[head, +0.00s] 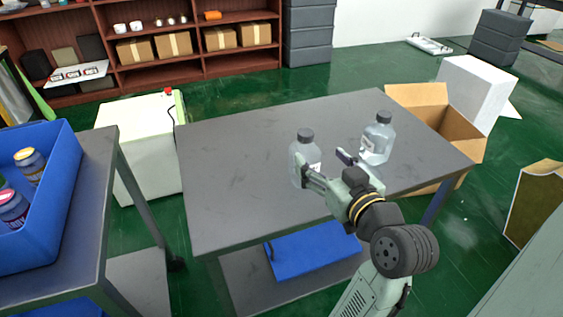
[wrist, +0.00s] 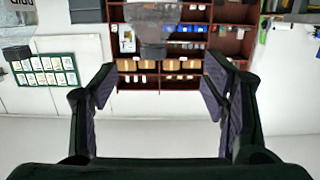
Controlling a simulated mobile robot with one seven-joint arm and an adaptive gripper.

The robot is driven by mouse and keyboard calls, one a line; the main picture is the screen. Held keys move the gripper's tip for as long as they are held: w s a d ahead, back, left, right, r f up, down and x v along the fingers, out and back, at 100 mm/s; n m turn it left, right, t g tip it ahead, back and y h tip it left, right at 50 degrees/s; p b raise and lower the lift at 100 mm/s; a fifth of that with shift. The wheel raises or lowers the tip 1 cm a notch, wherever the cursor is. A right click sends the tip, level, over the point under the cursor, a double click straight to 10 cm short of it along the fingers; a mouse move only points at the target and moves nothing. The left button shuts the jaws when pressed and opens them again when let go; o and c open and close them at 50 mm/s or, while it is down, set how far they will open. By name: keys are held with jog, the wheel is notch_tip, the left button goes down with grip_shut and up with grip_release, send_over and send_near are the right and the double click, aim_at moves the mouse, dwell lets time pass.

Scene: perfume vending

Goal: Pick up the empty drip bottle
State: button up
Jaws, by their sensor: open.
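Two clear bottles with dark caps stand upright on the grey table (head: 235,160). The left bottle (head: 301,153) is just beyond my gripper (head: 323,163), whose jaws are apart and empty; one finger overlaps its lower part in the head view. The right bottle (head: 377,141) stands farther right, clear of the fingers. In the wrist view the picture looks upside down: one bottle (wrist: 152,14) is at top centre, ahead of my gripper (wrist: 158,88), and the other bottle (wrist: 14,24) is at the top left edge. I cannot tell which is the empty drip bottle.
A blue bin (head: 40,235) with jars stands on a side table at left. An open cardboard box (head: 460,130) is behind the table's right end. A white cabinet (head: 140,150) and shelves (head: 185,50) stand behind. The table's left half is bare.

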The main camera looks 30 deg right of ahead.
aim_at(309, 142)
jog(key=x, duration=0.2)
jog(key=p+x, duration=0.1)
jog(key=x, duration=0.2)
jog(key=shift+s+d+f, duration=0.1)
jog(key=shift+d+f, duration=0.05)
jog(key=shift+d, duration=0.05)
jog(key=x, duration=0.1)
jog(key=p+x, duration=0.1)
jog(key=x, duration=0.2)
jog(key=shift+w+d+p, duration=0.3)
jog(key=shift+w+d, duration=0.15)
jog(key=shift+w, duration=0.25)
jog(key=shift+c, duration=0.2)
jog(key=c, duration=1.5)
